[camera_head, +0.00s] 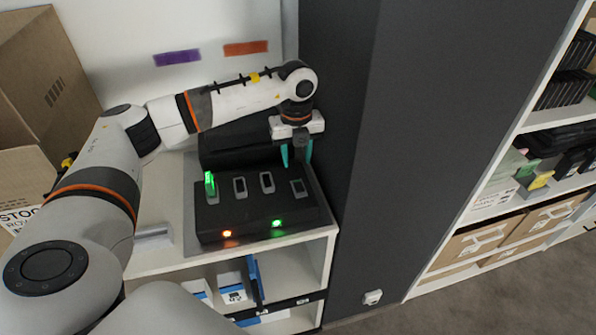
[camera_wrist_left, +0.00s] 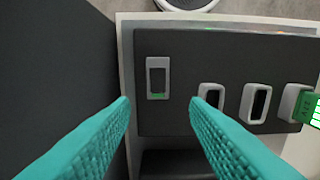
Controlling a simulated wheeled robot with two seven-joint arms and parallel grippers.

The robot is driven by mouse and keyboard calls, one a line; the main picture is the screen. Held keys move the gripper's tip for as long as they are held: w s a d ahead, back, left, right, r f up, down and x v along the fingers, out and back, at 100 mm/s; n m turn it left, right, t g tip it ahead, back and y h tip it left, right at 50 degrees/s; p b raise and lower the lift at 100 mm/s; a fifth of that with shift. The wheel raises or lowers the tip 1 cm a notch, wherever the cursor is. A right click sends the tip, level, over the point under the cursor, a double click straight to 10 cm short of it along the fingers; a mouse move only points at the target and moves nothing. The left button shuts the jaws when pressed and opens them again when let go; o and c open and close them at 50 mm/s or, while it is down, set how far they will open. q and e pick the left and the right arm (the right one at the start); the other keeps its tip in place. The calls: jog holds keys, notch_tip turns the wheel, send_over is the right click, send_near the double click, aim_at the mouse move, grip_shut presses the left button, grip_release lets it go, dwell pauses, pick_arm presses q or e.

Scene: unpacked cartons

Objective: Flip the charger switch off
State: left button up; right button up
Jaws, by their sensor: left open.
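The dark charger (camera_head: 255,212) sits on a white shelf top, with several grey-framed slots and a green battery (camera_head: 210,184) in the leftmost one. Its rocker switch (camera_head: 298,187) is at the right end. In the left wrist view the switch (camera_wrist_left: 157,77) shows a green glow at one end. My left gripper (camera_head: 297,163), with teal fingers, is open and empty above the charger's right end. In the left wrist view the switch lies just beyond the gap between its fingertips (camera_wrist_left: 160,102). I cannot tell whether they touch anything. My right gripper is not in view.
An orange light (camera_head: 227,233) and a green light (camera_head: 277,223) glow on the charger's front. A dark grey pillar (camera_head: 375,150) stands close on the right. Cardboard boxes (camera_head: 50,70) are at the left. A stocked shelf is at the far right.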

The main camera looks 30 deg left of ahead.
aim_at(298, 184)
pick_arm(q)
notch_tip(298, 184, down, 6)
jog(key=shift+w+f+p, duration=0.1)
jog(key=shift+w+p, duration=0.05)
jog(key=shift+p, duration=0.65)
jog(key=shift+f, duration=0.6)
grip_shut()
jog(key=shift+s+d+f+t+y+b, duration=0.1)
jog(key=shift+s+d+t+y+b, duration=0.15)
jog(key=shift+t+y+b, duration=0.5)
jog(key=shift+d+y, duration=0.1)
jog(key=shift+y, duration=0.25)
jog(key=shift+r+t, duration=0.25)
